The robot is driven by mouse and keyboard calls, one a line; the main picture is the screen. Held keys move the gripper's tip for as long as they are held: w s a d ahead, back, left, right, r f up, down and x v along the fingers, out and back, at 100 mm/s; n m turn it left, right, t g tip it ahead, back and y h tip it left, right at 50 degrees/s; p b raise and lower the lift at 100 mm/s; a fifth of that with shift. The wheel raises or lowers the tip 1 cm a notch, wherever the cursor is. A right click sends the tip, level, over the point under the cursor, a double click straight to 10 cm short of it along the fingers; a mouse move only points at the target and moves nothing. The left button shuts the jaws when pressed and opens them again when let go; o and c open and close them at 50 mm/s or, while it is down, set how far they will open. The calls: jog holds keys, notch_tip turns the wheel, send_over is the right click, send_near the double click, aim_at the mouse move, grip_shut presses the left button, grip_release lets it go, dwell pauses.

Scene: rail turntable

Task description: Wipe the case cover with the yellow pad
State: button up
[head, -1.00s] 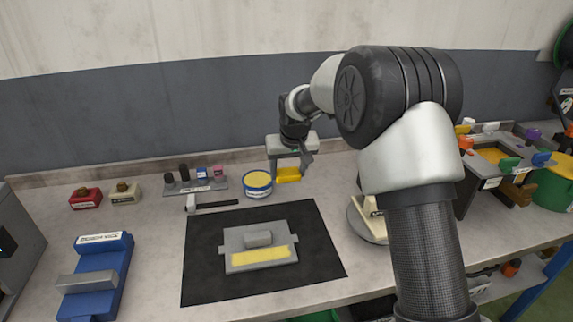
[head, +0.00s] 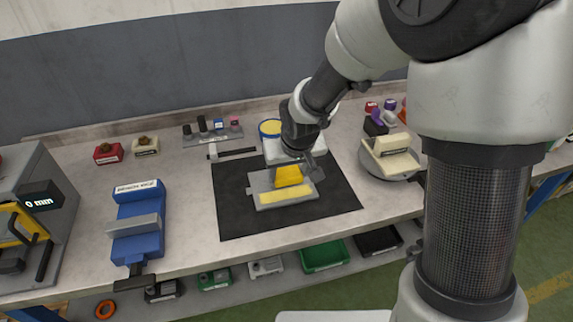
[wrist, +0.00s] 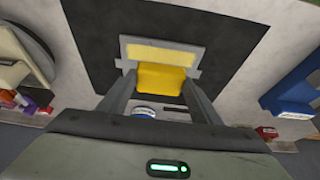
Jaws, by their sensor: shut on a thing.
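The grey case cover (head: 255,184) lies on the black mat, with a pale yellow strip (head: 287,196) along its near side. It also shows in the wrist view (wrist: 125,63). My gripper (head: 288,168) is shut on the yellow pad (head: 288,176), which also shows between the fingers in the wrist view (wrist: 160,80). The pad is over the cover's far part, behind the strip. I cannot tell whether it touches the cover. The pad and my gripper hide the cover's raised middle block.
The black mat (head: 232,212) has bare room around the cover. A blue vise (head: 138,220) stands to the left, and a round turntable with a cream block (head: 392,155) to the right.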

jog(key=shift+f+b, duration=2.8)
jog(key=shift+f, duration=0.85)
jog(key=shift+f+b, duration=0.5)
jog(key=shift+s+a+r+b, duration=0.1)
jog(key=shift+s+a+b, duration=0.15)
jog(key=shift+a+b, duration=0.4)
jog(key=shift+s+a+r+b, duration=0.1)
jog(key=shift+s+a+b, duration=0.2)
jog(key=shift+a, duration=0.55)
jog(key=shift+w, duration=0.1)
jog(key=shift+f, duration=0.1)
jog(key=shift+a+f+b, duration=0.1)
jog(key=shift+a+b, duration=0.45)
jog(key=shift+s+a+b, duration=0.2)
jog(key=shift+a+b, duration=0.1)
jog(key=shift+a, duration=0.2)
jog(key=shift+s+a+b, duration=0.2)
jog(key=shift+a+b, duration=0.05)
jog(key=shift+a, duration=0.2)
